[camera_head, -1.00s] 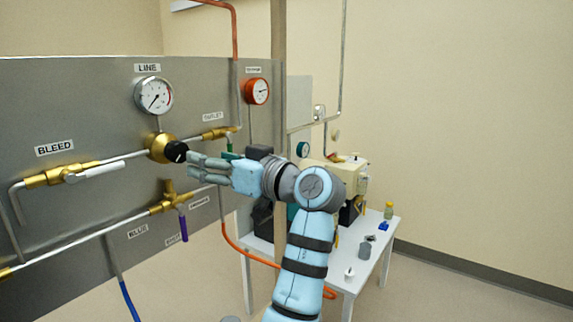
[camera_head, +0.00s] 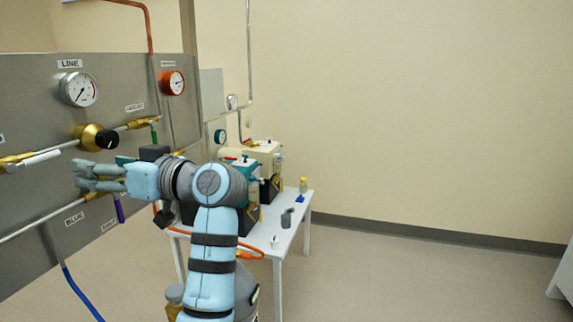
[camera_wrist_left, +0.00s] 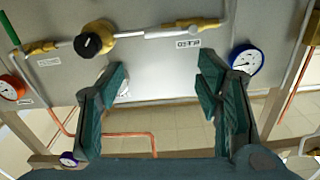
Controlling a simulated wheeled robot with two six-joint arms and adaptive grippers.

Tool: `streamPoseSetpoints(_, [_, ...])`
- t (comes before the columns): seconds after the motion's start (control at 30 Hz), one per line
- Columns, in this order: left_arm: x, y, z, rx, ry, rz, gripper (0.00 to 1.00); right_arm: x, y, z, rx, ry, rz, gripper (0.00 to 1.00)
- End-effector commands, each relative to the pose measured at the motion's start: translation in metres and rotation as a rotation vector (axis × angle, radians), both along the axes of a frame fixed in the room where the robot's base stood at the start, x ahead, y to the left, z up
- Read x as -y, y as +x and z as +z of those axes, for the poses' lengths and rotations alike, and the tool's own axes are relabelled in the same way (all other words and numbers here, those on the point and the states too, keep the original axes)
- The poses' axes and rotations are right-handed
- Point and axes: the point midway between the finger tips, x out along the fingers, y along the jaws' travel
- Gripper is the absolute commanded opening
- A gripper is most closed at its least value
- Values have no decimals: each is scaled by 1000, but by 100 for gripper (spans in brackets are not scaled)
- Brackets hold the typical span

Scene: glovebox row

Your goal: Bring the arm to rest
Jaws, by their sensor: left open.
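My left gripper (camera_head: 82,178) is open and empty in the head view, its fingers pointing left toward the grey gas panel (camera_head: 30,100). It is below the brass regulator with the black knob (camera_head: 106,139) and overlaps the lower pipe in the picture; I cannot tell the gap to the panel. My light blue arm rises from the bottom of the view. In the left wrist view the gripper (camera_wrist_left: 162,100) shows its two dark green fingers wide apart with nothing between them. The black knob (camera_wrist_left: 88,45) is at the upper left there. My right gripper is not in view.
The line gauge (camera_head: 78,89) and an orange gauge (camera_head: 172,82) sit on the panel. A white table (camera_head: 262,243) with pumps (camera_head: 268,160), a small yellow-capped bottle (camera_head: 303,186) and a grey cup (camera_head: 286,219) stands behind my arm. A blue hose (camera_head: 82,291) hangs at left.

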Motion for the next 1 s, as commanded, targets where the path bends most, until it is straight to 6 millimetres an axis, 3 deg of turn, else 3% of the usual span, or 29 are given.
streamPoseSetpoints(0.13, [5, 20, 9, -32, 59, -92, 59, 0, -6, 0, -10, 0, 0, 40])
streamPoseSetpoints(0.37, [23, 60, 8, -85, 116, -263, 59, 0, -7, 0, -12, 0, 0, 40])
streamPoseSetpoints(0.47, [38, 86, 2, -114, 145, -368, 59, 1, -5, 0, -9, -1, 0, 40])
streamPoseSetpoints(0.57, [55, 116, -19, -164, 171, -493, 59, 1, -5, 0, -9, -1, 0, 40])
streamPoseSetpoints(0.67, [75, 146, -58, -227, 182, -629, 59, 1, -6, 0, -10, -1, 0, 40])
streamPoseSetpoints(0.77, [93, 170, -113, -298, 174, -765, 59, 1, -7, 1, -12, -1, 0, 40])
streamPoseSetpoints(0.87, [111, 185, -192, -380, 134, -908, 59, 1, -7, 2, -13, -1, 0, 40])
streamPoseSetpoints(0.97, [127, 181, -299, -468, 42, -1054, 59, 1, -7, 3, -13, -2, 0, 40])
streamPoseSetpoints(1.0, [132, 171, -345, -501, -7, -1103, 59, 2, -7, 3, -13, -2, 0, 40])
